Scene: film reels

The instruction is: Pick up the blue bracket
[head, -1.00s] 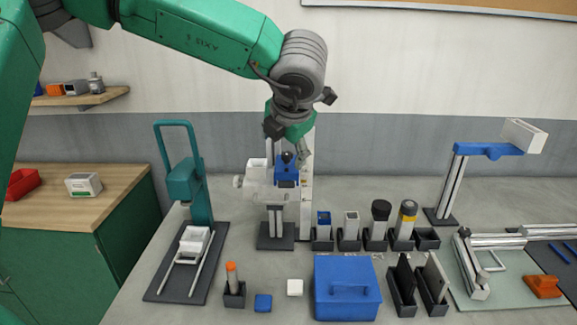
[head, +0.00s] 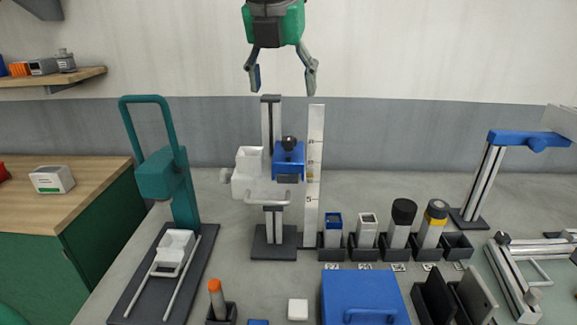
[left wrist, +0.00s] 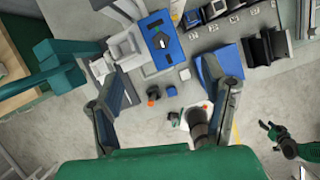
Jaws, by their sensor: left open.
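The blue bracket (head: 288,162) sits on the upright post of the white stand in the head view. A black knob tops it, and a white scale strip stands just to its right. In the left wrist view the blue bracket (left wrist: 160,42) is a long blue piece at the top, ahead of my fingers. My left gripper (head: 281,80) hangs above the post with its fingers pointing down, spread and empty, clear of the bracket. Its two fingers also frame the left wrist view (left wrist: 165,78). My right gripper (left wrist: 270,132) shows small at the lower right of that view.
A teal press (head: 168,175) stands left of the stand. Black holders with several cylinders and blocks (head: 398,225) stand to the right, with a blue box (head: 362,290) in front. A second stand with a blue arm (head: 520,140) is at far right. The air around the gripper is clear.

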